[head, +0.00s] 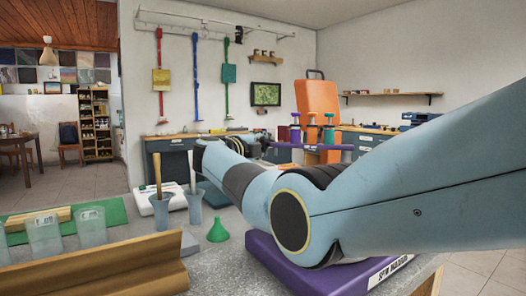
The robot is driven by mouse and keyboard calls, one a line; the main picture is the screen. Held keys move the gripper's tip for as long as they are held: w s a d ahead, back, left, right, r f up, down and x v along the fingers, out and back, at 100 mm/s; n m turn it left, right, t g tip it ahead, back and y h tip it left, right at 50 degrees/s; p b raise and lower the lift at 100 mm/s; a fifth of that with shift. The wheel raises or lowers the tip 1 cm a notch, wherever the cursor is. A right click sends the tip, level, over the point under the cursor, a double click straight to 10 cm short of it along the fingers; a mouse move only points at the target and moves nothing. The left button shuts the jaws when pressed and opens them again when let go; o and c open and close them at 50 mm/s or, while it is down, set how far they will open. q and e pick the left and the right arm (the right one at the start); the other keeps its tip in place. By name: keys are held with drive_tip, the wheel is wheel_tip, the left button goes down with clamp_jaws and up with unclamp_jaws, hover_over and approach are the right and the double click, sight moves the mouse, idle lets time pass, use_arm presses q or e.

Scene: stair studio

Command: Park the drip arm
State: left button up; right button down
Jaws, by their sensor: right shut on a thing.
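The drip arm appears to be the purple bar (325,147), which carries several small plunger-topped holders in purple, orange and green. It stands out level above the bench, behind my right arm. My right gripper (266,143) is at the left end of this bar and shut on it; its fingertips are small and partly hidden. Whether the bar joins this base is hidden. My left gripper is out of view.
A green funnel (218,230), grey cups (194,208) with sticks and a white scale (143,203) stand on the bench. Clear beakers (92,227) and a brown wooden trough (95,263) are at the left. An orange panel (318,97) rises behind the bar.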

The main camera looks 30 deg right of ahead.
drive_tip(key=shift+w+a, duration=0.1)
drive_tip(key=shift+w, duration=0.15)
drive_tip(key=c, duration=2)
unclamp_jaws()
drive_tip(key=shift+f, duration=0.1)
drive_tip(key=shift+c, duration=0.2)
drive_tip(key=o, duration=0.4)
drive_tip(key=shift+w+a+f, duration=0.1)
drive_tip(key=shift+a, duration=0.05)
drive_tip(key=o, duration=0.5)
drive_tip(key=shift+o, duration=0.2)
drive_tip(key=shift+d, duration=0.2)
drive_tip(key=v, duration=1.2)
